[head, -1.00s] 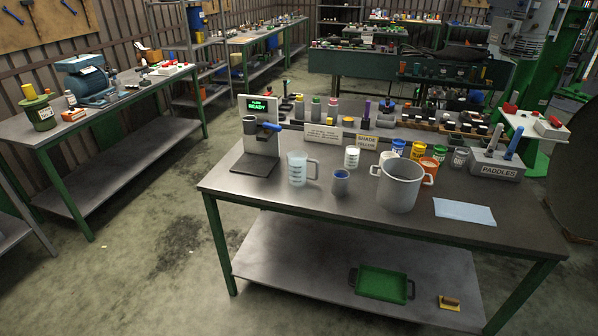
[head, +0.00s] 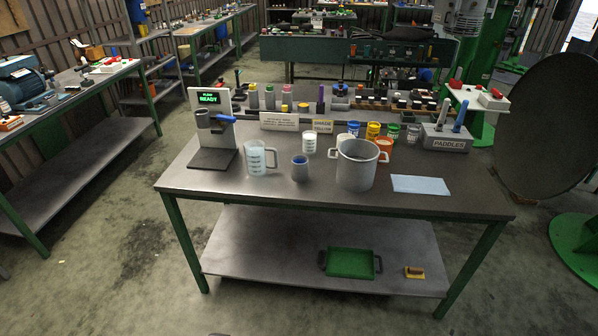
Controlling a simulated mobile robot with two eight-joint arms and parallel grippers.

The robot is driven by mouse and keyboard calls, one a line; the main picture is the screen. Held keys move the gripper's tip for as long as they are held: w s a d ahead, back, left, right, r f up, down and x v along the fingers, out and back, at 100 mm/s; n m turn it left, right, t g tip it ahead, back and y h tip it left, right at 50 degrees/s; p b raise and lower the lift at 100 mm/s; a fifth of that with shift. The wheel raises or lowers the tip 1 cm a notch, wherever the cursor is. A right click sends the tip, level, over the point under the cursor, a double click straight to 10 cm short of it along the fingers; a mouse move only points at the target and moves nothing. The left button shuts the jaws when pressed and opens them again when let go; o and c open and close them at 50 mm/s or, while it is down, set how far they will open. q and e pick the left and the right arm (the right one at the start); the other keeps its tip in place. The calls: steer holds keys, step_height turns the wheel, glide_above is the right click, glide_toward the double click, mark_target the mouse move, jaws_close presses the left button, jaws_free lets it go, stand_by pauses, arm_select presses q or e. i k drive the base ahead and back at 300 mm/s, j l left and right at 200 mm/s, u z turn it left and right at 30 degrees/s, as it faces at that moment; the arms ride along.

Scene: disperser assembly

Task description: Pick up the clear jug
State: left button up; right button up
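The clear jug (head: 256,158) is a translucent measuring jug with dark marks on its side. It stands upright on the front left part of the table top (head: 420,205), its handle to the right. Neither of my grippers shows in the head view.
A large grey pot (head: 356,168) with handles stands right of the small cup. A light blue cloth (head: 420,185) lies further right. Several paint tins, bottles and a paddle holder (head: 447,140) fill the back. The table's front left strip is clear. A green tray (head: 350,263) lies on the lower shelf.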

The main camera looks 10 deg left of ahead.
mark_target(255, 151)
steer(key=i+j+z, duration=0.25)
steer(key=i+j, duration=0.4)
steer(key=i+j+z, duration=0.3)
steer(key=i+j, duration=0.35)
steer(key=j, duration=0.15)
